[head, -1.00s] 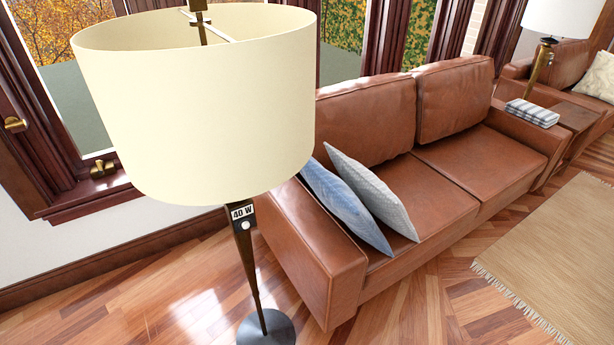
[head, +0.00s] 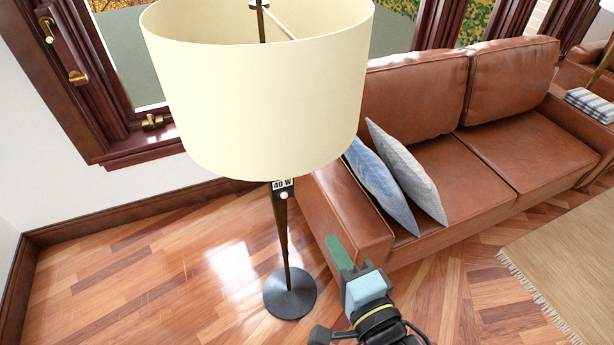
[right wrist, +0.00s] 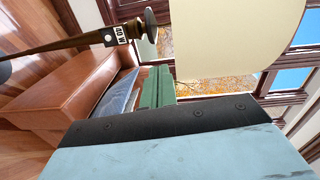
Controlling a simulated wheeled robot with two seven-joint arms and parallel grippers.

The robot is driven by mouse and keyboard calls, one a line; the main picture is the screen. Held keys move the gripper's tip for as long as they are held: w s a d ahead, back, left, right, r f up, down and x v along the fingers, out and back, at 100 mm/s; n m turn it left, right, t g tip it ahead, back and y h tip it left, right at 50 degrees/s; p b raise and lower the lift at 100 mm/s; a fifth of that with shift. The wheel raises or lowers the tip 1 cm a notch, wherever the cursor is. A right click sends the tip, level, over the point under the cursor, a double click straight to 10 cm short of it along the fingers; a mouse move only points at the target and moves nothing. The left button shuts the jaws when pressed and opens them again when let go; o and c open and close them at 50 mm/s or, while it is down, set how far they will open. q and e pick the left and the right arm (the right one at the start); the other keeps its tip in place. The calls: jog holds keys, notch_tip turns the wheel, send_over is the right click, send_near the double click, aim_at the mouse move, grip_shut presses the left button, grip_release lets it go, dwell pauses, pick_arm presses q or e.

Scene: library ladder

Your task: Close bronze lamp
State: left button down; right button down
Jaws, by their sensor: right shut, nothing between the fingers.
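The bronze floor lamp (head: 281,225) stands upright in the head view, with a large cream drum shade (head: 257,95) and a dark round base (head: 290,292). A "40 W" label with a round white button (head: 284,194) sits on the stem just below the shade. In the right wrist view the lamp lies sideways, its button (right wrist: 108,38) and label showing to the left of the shade (right wrist: 235,40). My right gripper (head: 334,253) is shut and empty, low and to the right of the stem, apart from it. Its green fingers (right wrist: 157,86) show in the right wrist view. My left gripper is not in view.
A brown leather sofa (head: 522,160) with a blue pillow (head: 381,187) and a grey pillow (head: 407,172) stands right of the lamp. A window with dark wood frame is behind it. A tan rug (head: 570,260) lies at right. The wood floor left of the lamp is clear.

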notch_tip(320, 180, up, 3)
jog(key=p, duration=0.2)
send_near(301, 170)
jog(key=shift+m+t, duration=0.3)
jog(key=shift+m, duration=0.1)
jog(key=x, duration=0.6)
jog(key=shift+a+f, duration=0.1)
jog(key=shift+f, duration=0.05)
jog(key=shift+w+a, duration=0.1)
jog(key=shift+w, duration=0.3)
jog(key=shift+w, duration=0.1)
